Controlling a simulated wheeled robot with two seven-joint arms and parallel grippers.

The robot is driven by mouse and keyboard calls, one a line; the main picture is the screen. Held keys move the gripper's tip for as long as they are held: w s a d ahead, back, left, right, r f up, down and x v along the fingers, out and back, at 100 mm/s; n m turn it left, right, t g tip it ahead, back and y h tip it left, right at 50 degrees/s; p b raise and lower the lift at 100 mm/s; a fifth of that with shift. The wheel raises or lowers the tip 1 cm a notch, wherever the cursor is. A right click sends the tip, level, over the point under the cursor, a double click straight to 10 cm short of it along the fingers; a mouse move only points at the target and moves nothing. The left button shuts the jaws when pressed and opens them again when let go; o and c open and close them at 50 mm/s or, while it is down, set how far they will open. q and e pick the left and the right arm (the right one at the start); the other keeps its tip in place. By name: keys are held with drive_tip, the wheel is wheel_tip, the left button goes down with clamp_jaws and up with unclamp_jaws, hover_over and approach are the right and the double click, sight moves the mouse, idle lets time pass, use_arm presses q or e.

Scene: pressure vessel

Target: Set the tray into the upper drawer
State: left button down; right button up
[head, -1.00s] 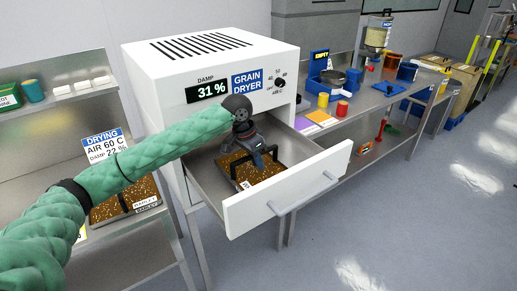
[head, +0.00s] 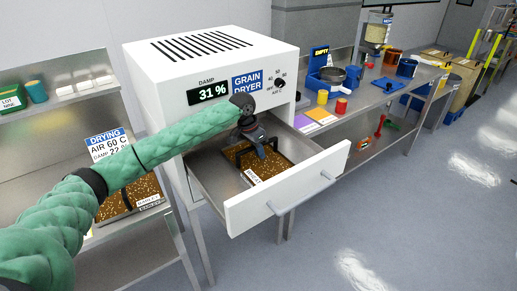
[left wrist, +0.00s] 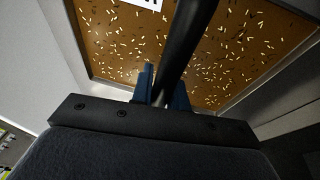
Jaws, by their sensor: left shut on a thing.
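The grain tray (head: 277,167), brown with pale grains and a white label, is inside the open drawer (head: 285,195) of the white grain dryer (head: 210,80). My left gripper (head: 259,150) is over the tray, shut on its dark handle bar. In the left wrist view the blue fingers (left wrist: 161,90) close around the black handle (left wrist: 186,50), with the grain surface (left wrist: 230,50) beyond. I cannot tell whether the tray touches the drawer floor. My right gripper is not in view.
Another grain tray (head: 140,195) sits on the steel shelf at the left, near a drying sign (head: 108,145). A steel bench (head: 370,100) with cups and coloured mats stands right of the dryer. The floor at right is clear.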

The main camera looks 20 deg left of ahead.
use_arm(q)
drive_tip(key=shift+f, duration=0.1)
drive_tip(key=c, duration=1.7)
unclamp_jaws()
drive_tip(key=o, duration=0.3)
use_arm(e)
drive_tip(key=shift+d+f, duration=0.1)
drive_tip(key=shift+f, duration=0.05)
use_arm(q)
drive_tip(key=shift+o, duration=0.2)
